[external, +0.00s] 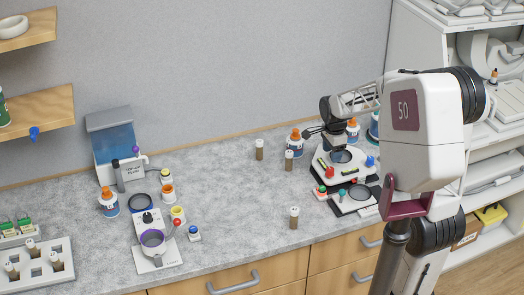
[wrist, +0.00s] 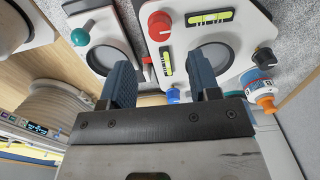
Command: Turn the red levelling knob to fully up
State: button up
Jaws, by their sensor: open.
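The red levelling knob (wrist: 160,24) stands on a white plate at the top of the wrist view, at the corner between two yellow-green spirit levels. It also shows small in the external view (external: 330,171). Where its marker points cannot be told. My gripper (wrist: 162,72) is open and empty, its two blue-grey fingers apart below the knob in the picture. I see no contact with the knob. The same plate carries a black knob (wrist: 264,57) and a blue knob (wrist: 173,95), partly hidden behind the gripper.
A neighbouring stage with a teal knob (wrist: 80,37) sits close on the left in the wrist view. A bottle with an orange cap (wrist: 262,90) stands at the right. Another instrument (external: 152,240) and several vials stand on the counter. The counter's middle is mostly clear.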

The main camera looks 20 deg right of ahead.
aim_at(331, 169)
jog(key=shift+f, duration=3.9)
jog(key=c, duration=0.9)
jog(key=shift+n, duration=0.4)
